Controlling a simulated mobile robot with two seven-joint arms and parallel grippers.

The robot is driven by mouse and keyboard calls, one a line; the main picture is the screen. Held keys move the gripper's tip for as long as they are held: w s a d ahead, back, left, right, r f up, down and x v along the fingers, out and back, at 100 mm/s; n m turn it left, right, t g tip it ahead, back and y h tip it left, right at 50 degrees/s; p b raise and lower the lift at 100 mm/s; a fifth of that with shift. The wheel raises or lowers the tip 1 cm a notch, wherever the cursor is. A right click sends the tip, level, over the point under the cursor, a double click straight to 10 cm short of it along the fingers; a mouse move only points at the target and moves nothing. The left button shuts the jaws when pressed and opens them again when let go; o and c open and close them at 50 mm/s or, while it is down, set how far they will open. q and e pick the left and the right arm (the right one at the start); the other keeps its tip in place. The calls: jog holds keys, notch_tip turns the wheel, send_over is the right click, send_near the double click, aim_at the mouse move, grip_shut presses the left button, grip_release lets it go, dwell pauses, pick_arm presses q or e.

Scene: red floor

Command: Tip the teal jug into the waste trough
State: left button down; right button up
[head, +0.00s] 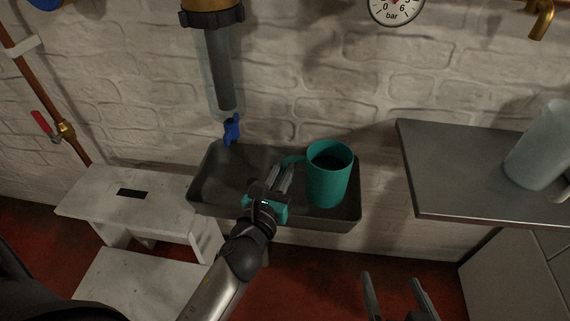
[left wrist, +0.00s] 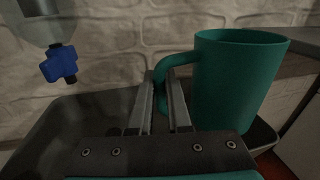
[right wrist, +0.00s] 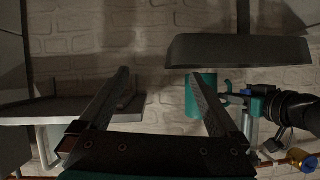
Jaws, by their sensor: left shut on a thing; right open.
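The teal jug (head: 329,180) is upright at the right end of the dark grey waste trough (head: 212,203), over it or just above its floor; I cannot tell if it touches. My left gripper (head: 284,175) is shut on the jug's handle, which lies on the jug's left side. In the left wrist view the fingers close on the handle of the jug (left wrist: 235,85). The jug's contents are dark and cannot be made out. My right gripper (head: 398,290) is open and empty, in front of the trough and to its right. The jug also shows in the right wrist view (right wrist: 197,97).
A clear filter housing with a blue tap (head: 231,129) hangs over the trough's left part. A grey shelf (head: 450,180) with a translucent pitcher (head: 540,145) stands to the right. A white step stool (head: 130,195) stands at left. A copper pipe with a red valve lever (head: 43,124) runs up the wall.

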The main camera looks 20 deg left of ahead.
pick_arm(q)
jog(key=shift+d+p, duration=0.1)
jog(key=shift+p, duration=0.5)
jog(key=shift+s+n+g+p, duration=0.1)
jog(key=shift+n+g+p, duration=0.2)
jog(key=shift+p, duration=0.25)
jog(key=shift+s+d+g+p, duration=0.15)
jog(key=shift+g+p, duration=0.15)
jog(key=shift+p, duration=0.5)
jog(key=shift+s+d+n+g+p, duration=0.15)
jog(key=shift+n+g+p, duration=0.3)
jog(key=shift+p, duration=0.8)
pick_arm(e)
jog(key=s+d+f+g+h, duration=0.4)
jog(key=s+d+g, duration=0.1)
jog(key=d+g, duration=0.3)
jog(key=shift+s+d+f+m, duration=0.15)
jog(key=shift+s+f+m, duration=0.15)
jog(key=shift+s+f, duration=0.05)
dwell(0.3)
pick_arm(q)
jog(key=shift+h, duration=0.3)
pick_arm(e)
jog(key=shift+f, duration=0.45)
pick_arm(q)
jog(key=shift+p, duration=0.5)
pick_arm(e)
jog(key=shift+s+f, duration=0.15)
jog(key=shift+f, duration=0.4)
